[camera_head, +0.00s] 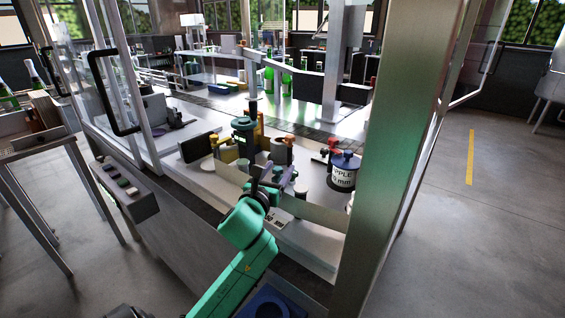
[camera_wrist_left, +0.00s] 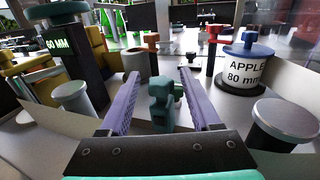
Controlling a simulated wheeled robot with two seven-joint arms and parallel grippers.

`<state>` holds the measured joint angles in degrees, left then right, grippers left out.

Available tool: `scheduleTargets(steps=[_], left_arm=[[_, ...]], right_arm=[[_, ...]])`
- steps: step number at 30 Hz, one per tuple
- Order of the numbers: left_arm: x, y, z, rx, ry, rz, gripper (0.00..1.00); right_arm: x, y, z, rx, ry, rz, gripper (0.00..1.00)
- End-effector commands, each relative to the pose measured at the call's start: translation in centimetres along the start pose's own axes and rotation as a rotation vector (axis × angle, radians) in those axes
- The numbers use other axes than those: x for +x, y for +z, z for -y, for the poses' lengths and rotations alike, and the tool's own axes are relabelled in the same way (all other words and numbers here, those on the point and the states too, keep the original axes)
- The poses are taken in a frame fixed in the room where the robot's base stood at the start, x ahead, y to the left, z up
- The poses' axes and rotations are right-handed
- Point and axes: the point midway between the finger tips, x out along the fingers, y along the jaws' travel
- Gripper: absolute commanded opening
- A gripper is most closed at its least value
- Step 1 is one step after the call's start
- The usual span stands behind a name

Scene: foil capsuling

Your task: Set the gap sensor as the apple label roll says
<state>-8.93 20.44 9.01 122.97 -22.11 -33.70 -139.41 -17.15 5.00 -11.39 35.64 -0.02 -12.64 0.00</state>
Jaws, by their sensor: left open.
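The apple label roll (camera_head: 343,172) is a white drum with a blue top, upright on the machine bed at the right. It reads "APPLE 80 mm" in the left wrist view (camera_wrist_left: 245,76). A dark post with a green display (camera_wrist_left: 56,44) reading "60 MM", apparently the gap sensor, stands at the left of that view; its round knob top is partly cut off. My left gripper (camera_head: 275,177) is open, with purple fingers (camera_wrist_left: 159,76) pointing over the bed. A teal knob-like part (camera_wrist_left: 164,103) shows between the fingers; contact cannot be told. My right gripper is not in view.
A grey round-topped post (camera_wrist_left: 287,120) stands right of the gripper, another (camera_wrist_left: 76,98) left. A red-topped part (camera_wrist_left: 213,45) is near the roll. A thick metal frame post (camera_head: 388,150) bounds the right side. Green bottles (camera_head: 287,80) stand behind.

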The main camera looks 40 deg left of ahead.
Motion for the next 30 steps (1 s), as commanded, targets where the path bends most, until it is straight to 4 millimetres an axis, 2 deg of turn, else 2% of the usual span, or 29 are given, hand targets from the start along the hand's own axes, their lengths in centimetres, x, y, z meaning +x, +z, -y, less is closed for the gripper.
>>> scheduleTargets(steps=[2, 6, 14, 15, 19, 30], left_arm=[[1.6, 0.3, 0.0, -0.001, 0.001, 0.002, 0.64], [3.1, 0.1, 0.0, -0.001, -0.001, 0.001, 0.64], [3.3, 0.0, 0.1, 0.0, -0.001, 0.001, 0.64], [3.3, 0.0, 0.0, 0.0, -0.001, 0.001, 0.49], [3.3, 0.0, 0.0, 0.0, -0.001, 0.001, 0.0], [3.3, 0.0, 0.0, 0.0, 0.0, 0.001, 0.0]], right_arm=[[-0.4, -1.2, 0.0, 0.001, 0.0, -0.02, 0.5], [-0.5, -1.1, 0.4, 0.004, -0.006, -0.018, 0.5], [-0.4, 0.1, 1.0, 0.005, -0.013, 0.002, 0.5], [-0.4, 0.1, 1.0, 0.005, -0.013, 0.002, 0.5], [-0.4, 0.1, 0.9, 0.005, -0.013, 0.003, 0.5], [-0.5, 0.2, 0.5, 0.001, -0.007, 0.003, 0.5]])
